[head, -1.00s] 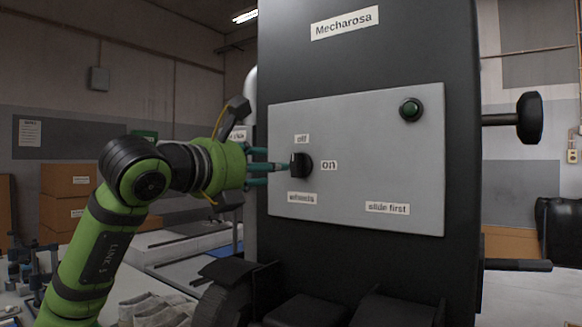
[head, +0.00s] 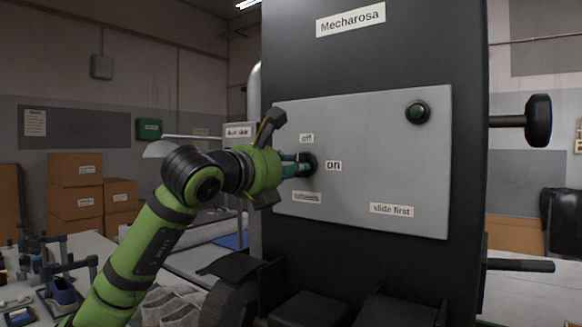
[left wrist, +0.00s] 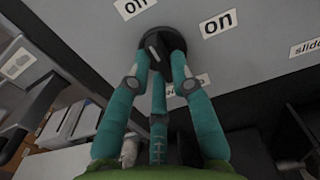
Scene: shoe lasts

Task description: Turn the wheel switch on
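The wheel switch is a black round knob (head: 311,162) with a raised ridge, on the grey panel (head: 370,140). In the left wrist view the fingertips (left wrist: 160,62) sit on both sides of the knob's ridge (left wrist: 154,44), with a third finger below. The fingers partly hide the knob, so its exact setting is unclear. My right gripper is not in view.
A "slide first" label (head: 391,210) is at the lower right. A black handle (head: 537,121) sticks out on the machine's right side. Cardboard boxes (head: 76,185) and a cluttered table stand at the left.

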